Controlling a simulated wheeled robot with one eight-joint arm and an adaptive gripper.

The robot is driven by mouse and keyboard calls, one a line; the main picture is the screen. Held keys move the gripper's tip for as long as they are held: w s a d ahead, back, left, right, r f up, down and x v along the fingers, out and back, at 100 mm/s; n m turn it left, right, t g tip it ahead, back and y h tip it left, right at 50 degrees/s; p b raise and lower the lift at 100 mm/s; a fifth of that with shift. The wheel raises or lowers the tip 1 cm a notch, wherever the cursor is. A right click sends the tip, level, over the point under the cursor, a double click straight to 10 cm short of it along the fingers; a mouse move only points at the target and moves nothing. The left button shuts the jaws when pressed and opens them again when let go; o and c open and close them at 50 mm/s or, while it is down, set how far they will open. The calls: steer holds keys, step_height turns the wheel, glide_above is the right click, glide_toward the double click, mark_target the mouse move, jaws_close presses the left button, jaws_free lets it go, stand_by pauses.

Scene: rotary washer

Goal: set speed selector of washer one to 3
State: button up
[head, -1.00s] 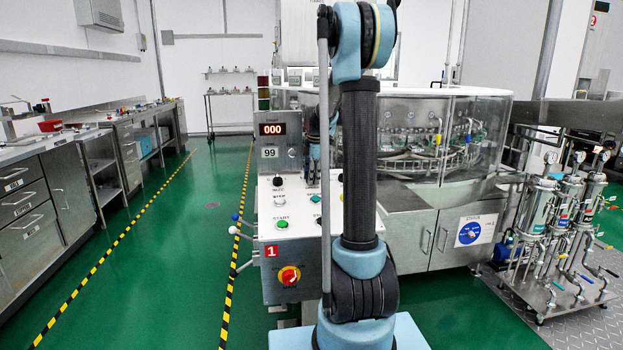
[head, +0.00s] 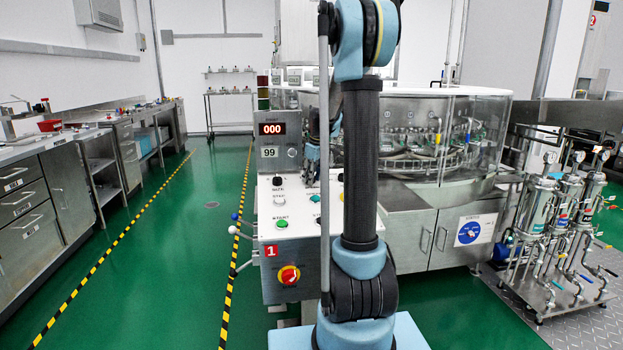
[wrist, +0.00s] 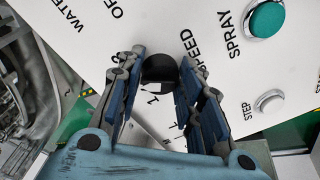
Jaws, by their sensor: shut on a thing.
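The speed selector is a black knob (wrist: 160,68) on the white panel, beside the SPEED lettering in the wrist view. My gripper (wrist: 160,76) has its two blue fingers on either side of the knob and is shut on it. Printed scale marks show below the knob, partly hidden by the fingers, and the pointer's setting cannot be read. In the head view, the control panel (head: 290,222) carries a red label with the number 1 (head: 271,251). My arm hides the selector there.
A green SPRAY button (wrist: 267,19) and a STEP button (wrist: 269,101) lie to the right of the knob in the wrist view. A red and yellow switch (head: 289,275) is on the panel's front. The washer's clear drum (head: 440,135) stands behind. Open green floor is at left.

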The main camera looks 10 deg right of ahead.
steer(key=shift+m, duration=1.6)
steer(key=o, duration=1.1)
steer(key=shift+c, duration=0.2)
steer(key=v, duration=1.2)
steer(key=shift+s+d+f, duration=0.1)
steer(key=shift+s, duration=0.05)
